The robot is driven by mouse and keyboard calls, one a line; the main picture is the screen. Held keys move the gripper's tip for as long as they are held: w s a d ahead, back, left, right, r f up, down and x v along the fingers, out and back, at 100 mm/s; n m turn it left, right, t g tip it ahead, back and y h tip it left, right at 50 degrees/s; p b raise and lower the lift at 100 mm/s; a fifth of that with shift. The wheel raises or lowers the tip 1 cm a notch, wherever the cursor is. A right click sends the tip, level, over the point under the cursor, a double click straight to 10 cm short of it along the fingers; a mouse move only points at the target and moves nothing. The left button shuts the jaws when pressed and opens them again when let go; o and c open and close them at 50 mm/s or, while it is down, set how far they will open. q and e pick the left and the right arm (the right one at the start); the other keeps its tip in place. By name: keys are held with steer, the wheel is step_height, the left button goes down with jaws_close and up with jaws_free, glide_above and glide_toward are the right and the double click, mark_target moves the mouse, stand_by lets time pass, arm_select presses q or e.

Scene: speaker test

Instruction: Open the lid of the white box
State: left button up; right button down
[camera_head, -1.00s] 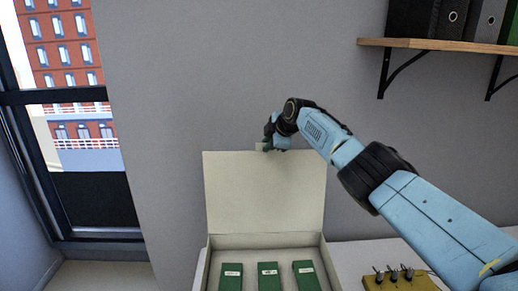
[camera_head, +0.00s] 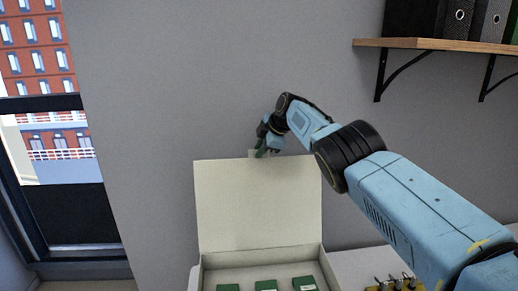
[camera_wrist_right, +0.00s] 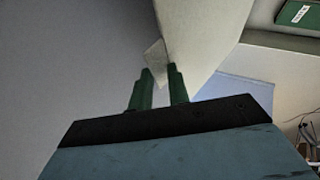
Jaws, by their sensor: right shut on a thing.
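The white box (camera_head: 207,277) stands at the bottom middle of the head view, cut off by the picture's lower edge. Its lid (camera_head: 258,205) stands up, roughly upright, at the back of the box. My right gripper (camera_head: 262,153) is at the lid's top edge and is shut on its small tab. In the right wrist view, the green fingers (camera_wrist_right: 160,85) close on the pale tab (camera_wrist_right: 157,62), with the lid's surface (camera_wrist_right: 200,35) beyond. My left gripper is not in view.
Several green blocks (camera_head: 266,286) lie inside the box. A yellow board with dark knobs (camera_head: 392,284) lies on the table to the right. A wooden shelf (camera_head: 440,44) with binders is on the wall at upper right. A window (camera_head: 45,140) is at left.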

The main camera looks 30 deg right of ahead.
steer(key=shift+s+f, duration=0.1)
steer(key=shift+f, duration=0.25)
steer(key=c, duration=1.6)
jaws_free()
steer(key=shift+r, duration=0.1)
steer(key=shift+r+b, duration=0.1)
steer(key=shift+b, duration=0.35)
steer(key=b+v, duration=1.2)
steer(key=v, duration=0.1)
steer(key=shift+r, duration=0.15)
